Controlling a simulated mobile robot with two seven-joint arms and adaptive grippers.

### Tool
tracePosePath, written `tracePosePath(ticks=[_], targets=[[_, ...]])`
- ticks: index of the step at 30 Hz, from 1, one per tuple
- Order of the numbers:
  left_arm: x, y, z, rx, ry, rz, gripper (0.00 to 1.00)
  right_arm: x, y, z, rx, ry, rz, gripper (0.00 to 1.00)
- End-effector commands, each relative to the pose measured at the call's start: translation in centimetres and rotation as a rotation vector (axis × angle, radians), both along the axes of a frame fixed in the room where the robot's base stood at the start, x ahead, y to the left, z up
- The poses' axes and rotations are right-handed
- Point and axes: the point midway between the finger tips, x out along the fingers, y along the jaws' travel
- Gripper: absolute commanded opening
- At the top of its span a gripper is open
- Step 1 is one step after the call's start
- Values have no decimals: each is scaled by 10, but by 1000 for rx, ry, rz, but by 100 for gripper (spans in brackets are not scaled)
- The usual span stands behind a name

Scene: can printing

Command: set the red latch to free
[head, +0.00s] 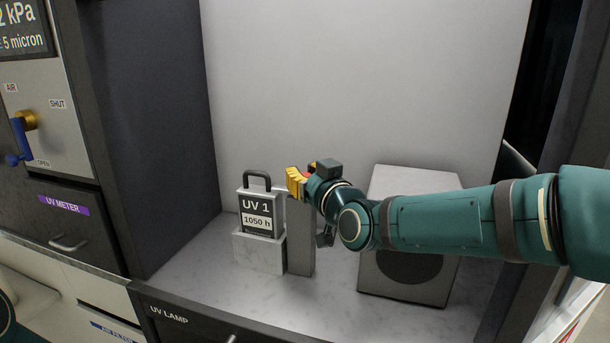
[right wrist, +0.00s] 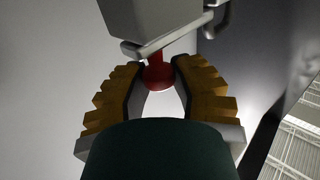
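The red latch shows in the right wrist view as a red knob (right wrist: 158,76) below a grey block. That gripper is at the top of a grey post (head: 301,240). In the right wrist view its two fingertips (right wrist: 159,68) lie on either side of the knob and appear to touch it. The latch's position and any markings are hidden. My left gripper is not in view.
A UV 1 cartridge (head: 259,212) with a dark handle stands in a white block (head: 258,252), left of the post. A grey box (head: 408,275) with a dark round face stands under my right arm. A blue-handled valve (head: 20,140) is at the left. Marble counter (head: 225,240) is clear in places.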

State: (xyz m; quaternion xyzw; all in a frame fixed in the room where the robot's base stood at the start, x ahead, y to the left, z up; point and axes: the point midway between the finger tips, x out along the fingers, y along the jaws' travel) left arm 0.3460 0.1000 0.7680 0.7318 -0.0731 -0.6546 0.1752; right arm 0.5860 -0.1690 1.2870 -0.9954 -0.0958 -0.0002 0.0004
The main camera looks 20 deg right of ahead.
Motion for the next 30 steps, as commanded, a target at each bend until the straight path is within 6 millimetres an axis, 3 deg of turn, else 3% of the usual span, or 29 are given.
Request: tracePosePath(ticks=[12,23,24,25,26,30], targets=[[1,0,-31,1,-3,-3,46,-18,-27,-2,-2,-2,-2,0],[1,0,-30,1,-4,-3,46,-19,-30,-1,0,2,-4,0],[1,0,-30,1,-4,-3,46,-19,-30,-1,0,2,-4,41],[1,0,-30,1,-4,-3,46,-19,-30,-1,0,2,-4,52],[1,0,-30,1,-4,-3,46,-19,-30,-1,0,2,-4,56],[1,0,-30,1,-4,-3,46,-19,-29,0,0,1,-3,56]])
